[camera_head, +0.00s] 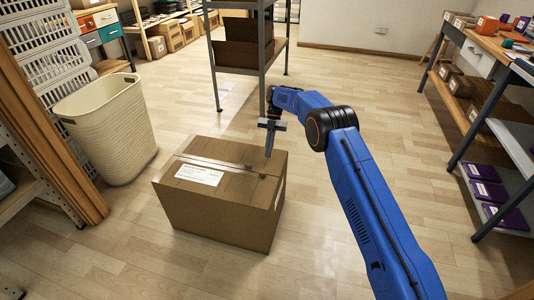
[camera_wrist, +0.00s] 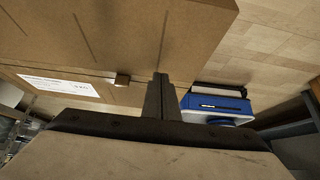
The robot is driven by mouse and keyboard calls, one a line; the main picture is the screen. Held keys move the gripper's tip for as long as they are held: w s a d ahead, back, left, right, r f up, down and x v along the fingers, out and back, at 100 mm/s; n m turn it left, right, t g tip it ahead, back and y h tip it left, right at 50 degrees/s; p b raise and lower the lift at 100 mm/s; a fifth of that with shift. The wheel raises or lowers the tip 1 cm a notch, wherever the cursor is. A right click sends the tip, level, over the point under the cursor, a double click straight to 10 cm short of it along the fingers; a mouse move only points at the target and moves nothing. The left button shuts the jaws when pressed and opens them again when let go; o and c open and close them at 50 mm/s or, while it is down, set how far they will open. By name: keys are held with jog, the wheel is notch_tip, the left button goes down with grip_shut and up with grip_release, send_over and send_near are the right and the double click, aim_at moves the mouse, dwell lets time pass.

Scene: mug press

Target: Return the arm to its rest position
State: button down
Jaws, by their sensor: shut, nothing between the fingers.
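My blue arm reaches forward from the lower right in the head view and bends down at its wrist. My gripper (camera_head: 269,150) points down just above the right part of the top of a closed cardboard box. Its dark fingers are together with nothing between them. In the wrist view, my gripper (camera_wrist: 160,78) also shows as a single dark closed shape in front of the box. I cannot tell whether the fingertips touch the box.
The cardboard box (camera_head: 215,213) stands on the wooden floor, with a white label on top. A woven basket (camera_head: 107,130) is at left. A metal shelf (camera_head: 242,50) stands behind the box. A workbench (camera_head: 480,50) is at right. Floor between box and workbench is clear.

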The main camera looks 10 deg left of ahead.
jog(key=shift+w+f, duration=0.15)
jog(key=shift+w, duration=0.25)
